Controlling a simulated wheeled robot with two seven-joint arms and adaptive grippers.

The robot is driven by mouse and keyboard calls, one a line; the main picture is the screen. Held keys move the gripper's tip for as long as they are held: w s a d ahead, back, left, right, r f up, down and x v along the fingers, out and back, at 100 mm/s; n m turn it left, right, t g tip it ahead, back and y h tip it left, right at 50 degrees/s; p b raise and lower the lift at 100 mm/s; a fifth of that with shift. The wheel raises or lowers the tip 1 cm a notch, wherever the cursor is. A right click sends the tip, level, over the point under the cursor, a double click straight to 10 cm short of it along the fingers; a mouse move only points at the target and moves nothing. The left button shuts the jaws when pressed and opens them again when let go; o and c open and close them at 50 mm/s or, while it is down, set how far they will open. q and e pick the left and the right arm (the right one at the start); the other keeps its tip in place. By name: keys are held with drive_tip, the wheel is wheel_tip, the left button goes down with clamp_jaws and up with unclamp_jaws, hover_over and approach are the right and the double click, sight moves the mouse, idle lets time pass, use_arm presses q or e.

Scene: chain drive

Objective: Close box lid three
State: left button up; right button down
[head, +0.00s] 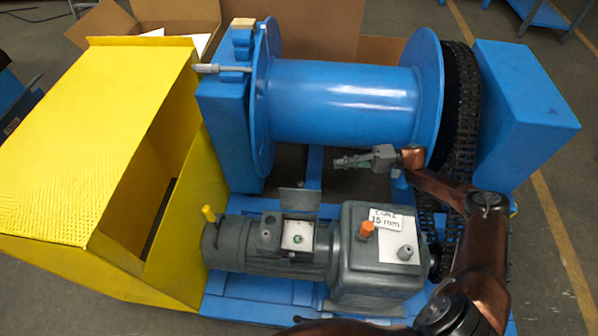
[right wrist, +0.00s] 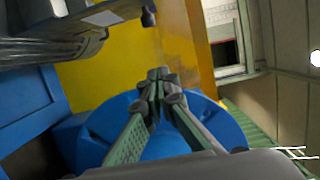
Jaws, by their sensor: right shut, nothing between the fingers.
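My left gripper is not in view.
A grey gearbox (head: 375,265) with an orange cap stands right of the motor. The blue drum (head: 345,100) lies behind, with a black chain (head: 462,100) at its right. A yellow guard (head: 90,140) stands at left. Open cardboard boxes (head: 180,15) are at the back.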

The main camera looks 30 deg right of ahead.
sight(300, 196)
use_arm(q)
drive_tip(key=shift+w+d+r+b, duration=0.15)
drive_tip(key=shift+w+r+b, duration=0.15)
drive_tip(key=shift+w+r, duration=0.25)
use_arm(e)
drive_tip(key=w+a, duration=0.1)
drive_tip(key=a, duration=1)
drive_tip(key=shift+a+f, duration=0.15)
drive_tip(key=shift+a, duration=0.25)
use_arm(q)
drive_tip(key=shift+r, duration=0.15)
use_arm(e)
drive_tip(key=shift+a, duration=0.15)
